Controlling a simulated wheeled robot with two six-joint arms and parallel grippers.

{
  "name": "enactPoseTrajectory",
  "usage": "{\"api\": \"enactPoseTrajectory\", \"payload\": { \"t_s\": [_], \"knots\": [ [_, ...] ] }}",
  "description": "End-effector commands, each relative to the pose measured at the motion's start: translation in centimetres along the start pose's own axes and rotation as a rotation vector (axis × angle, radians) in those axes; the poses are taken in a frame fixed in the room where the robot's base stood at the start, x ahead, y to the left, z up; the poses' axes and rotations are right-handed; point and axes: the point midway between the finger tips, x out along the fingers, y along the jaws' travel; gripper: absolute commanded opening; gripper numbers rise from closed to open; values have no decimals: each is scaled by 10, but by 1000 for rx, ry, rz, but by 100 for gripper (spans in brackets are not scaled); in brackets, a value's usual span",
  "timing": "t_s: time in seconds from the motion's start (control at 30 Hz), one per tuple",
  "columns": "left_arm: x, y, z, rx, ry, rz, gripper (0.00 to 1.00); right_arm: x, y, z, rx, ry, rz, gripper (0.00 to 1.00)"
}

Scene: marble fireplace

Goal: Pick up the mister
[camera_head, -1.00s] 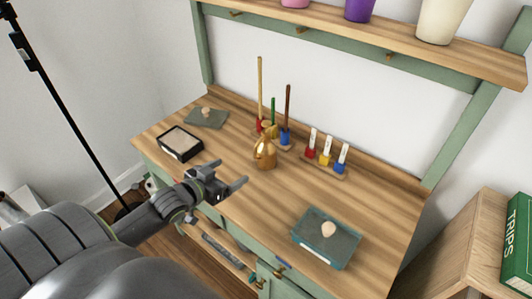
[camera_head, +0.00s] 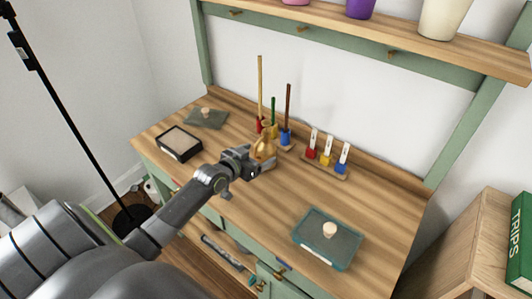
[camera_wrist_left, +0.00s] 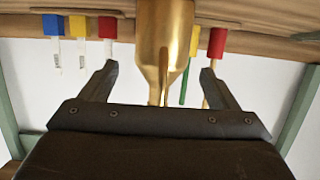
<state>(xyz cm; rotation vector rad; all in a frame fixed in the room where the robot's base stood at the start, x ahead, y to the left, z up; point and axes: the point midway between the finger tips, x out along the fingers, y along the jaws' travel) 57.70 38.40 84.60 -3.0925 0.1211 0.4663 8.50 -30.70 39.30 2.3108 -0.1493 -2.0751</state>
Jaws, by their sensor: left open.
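The mister (camera_head: 264,146) is a brass-gold bottle standing on the wooden tabletop in the head view, partly hidden behind my left gripper. In the left wrist view the gold mister (camera_wrist_left: 164,40) shows between the two fingers, its body at the top of the picture. My left gripper (camera_head: 262,163) is open. Its fingers (camera_wrist_left: 157,72) stand on either side of the mister with a visible gap on both sides. The right gripper is not in view.
Behind the mister stand tall-handled tools (camera_head: 285,130) in a rack. Colored labelled markers (camera_head: 327,158) stand to its right. A teal tray with a knob (camera_head: 328,240) lies front right, and a black-rimmed box (camera_head: 179,144) lies left. A shelf (camera_head: 380,35) hangs above.

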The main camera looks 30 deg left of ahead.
Motion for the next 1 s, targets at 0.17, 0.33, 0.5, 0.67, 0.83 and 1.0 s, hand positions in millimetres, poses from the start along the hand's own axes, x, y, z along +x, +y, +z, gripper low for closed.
{"api": "enactPoseTrajectory", "payload": {
  "t_s": [0.17,0.33,0.5,0.67,0.83,1.0],
  "knots": [
    [25,-2,-2,-3,1,0,83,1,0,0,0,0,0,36],
    [35,-2,-2,-1,0,0,83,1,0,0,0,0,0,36],
    [35,-2,-2,-1,0,0,83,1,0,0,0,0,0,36],
    [35,-2,-2,0,0,0,68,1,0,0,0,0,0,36],
    [35,-2,-2,0,0,0,46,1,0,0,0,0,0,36],
    [35,-2,-3,1,3,0,27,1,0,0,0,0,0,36]
  ]
}}
